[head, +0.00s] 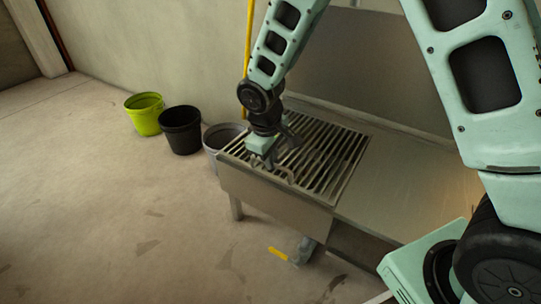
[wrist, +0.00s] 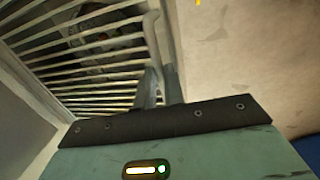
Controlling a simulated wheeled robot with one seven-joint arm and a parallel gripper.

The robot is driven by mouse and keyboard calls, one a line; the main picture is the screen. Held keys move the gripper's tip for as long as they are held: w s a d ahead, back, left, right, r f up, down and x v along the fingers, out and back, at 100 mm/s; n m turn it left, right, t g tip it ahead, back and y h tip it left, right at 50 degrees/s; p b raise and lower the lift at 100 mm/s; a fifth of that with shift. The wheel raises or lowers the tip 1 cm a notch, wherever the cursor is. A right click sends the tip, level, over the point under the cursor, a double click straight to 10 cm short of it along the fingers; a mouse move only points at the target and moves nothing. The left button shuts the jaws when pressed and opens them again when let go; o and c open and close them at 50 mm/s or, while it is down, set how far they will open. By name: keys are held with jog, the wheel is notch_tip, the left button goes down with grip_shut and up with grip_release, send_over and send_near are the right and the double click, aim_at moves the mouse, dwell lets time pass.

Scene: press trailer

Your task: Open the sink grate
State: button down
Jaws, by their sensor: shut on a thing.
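The sink grate (head: 340,150) is a panel of parallel metal bars on the left part of a steel sink unit (head: 275,197). It looks flat on the sink in the head view. Its bars also show in the wrist view (wrist: 95,50), with a dim space beneath. My gripper (head: 267,162) is at the grate's front left edge. In the wrist view, my gripper (wrist: 158,88) is shut on a pale curved handle (wrist: 151,28) at the edge of the grate. The exact contact is partly hidden by the gripper body.
A green bucket (head: 146,118), a black bucket (head: 181,132) and a grey bucket (head: 216,138) stand on the floor left of the sink. A steel worktop (head: 400,185) extends right. A yellow-handled object (head: 280,254) is below the front. The floor at left is clear.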

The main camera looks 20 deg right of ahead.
jog(key=w+d+r+g+y+p, duration=0.1)
jog(key=w+d+r+p, duration=0.1)
jog(key=r+p, duration=0.55)
jog(key=w+d+r+g+y+p, duration=0.15)
jog(key=r+p, duration=0.35)
jog(key=p, duration=0.5)
jog(key=w+d+r+p, duration=0.7)
jog(key=d+r+p, duration=0.3)
jog(key=d+p, duration=0.2)
jog(key=shift+w+d+r+y+p, duration=0.4)
jog(key=shift+y+p, duration=0.05)
jog(key=shift+p, duration=0.2)
jog(key=c, duration=1.5)
grip_release()
jog(key=shift+a+r, duration=0.1)
jog(key=shift+a, duration=0.05)
jog(key=shift+w+r, duration=0.1)
jog(key=shift+r, duration=0.05)
